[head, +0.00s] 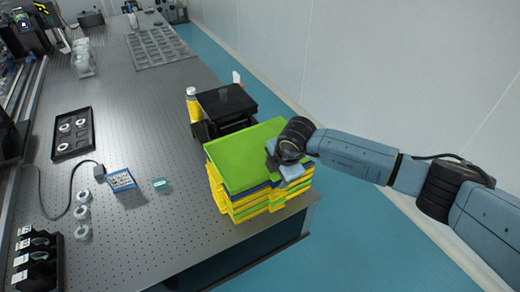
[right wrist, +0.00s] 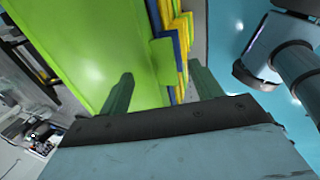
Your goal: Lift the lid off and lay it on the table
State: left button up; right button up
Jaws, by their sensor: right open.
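A green lid (head: 245,155) lies flat on top of a stack of yellow, green and blue layers (head: 235,207) at the near right corner of the optical table (head: 130,250). My right gripper (head: 278,163) is at the right edge of the lid. In the right wrist view the lid (right wrist: 90,50) fills the left and middle, and the stack's layered side (right wrist: 181,45) shows beside it. There the right gripper (right wrist: 162,85) is open, one finger over the lid and the other outside its edge. Its hold on the lid is not seen. My left gripper is not in view.
A black device (head: 226,103) and a yellow bottle (head: 193,105) stand just behind the stack. A small blue box (head: 121,180), a green piece (head: 160,184) and a black tray (head: 73,134) lie to the left. The table's middle has bare room.

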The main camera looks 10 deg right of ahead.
jog(key=shift+f, duration=0.15)
jog(key=shift+s, duration=0.15)
grip_shut()
dwell(0.5)
